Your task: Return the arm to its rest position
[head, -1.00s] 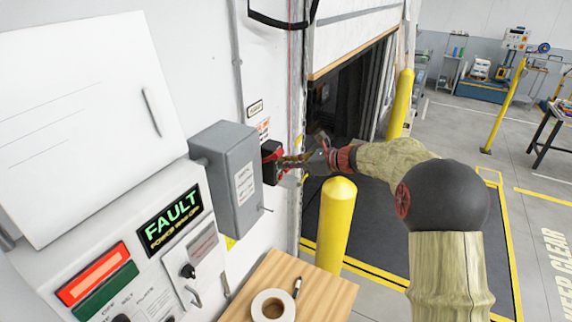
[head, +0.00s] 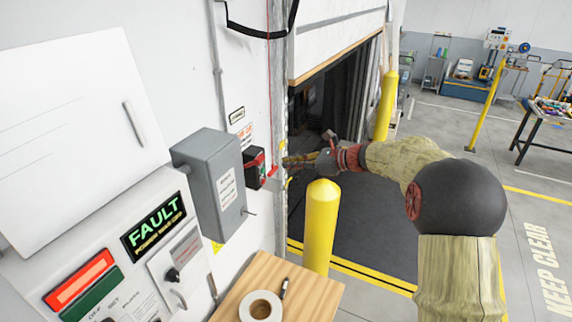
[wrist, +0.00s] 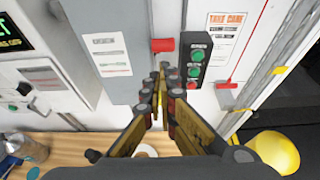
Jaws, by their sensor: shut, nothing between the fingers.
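My arm reaches in from the right in the head view, its upper part in a tan sleeve with a black elbow. My gripper (head: 300,160) is shut and empty. It is just right of a black control box (head: 254,168) on the wall, with a gap between them. In the wrist view my gripper (wrist: 160,85) has its fingers together, pointing at the wall. The control box (wrist: 195,62) there shows green buttons, with a red part (wrist: 163,45) at its left.
A grey box (head: 212,185) and a panel reading FAULT (head: 155,222) are on the left wall. A yellow bollard (head: 321,225) stands close below my forearm, another (head: 386,105) behind it. Floor is open at right.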

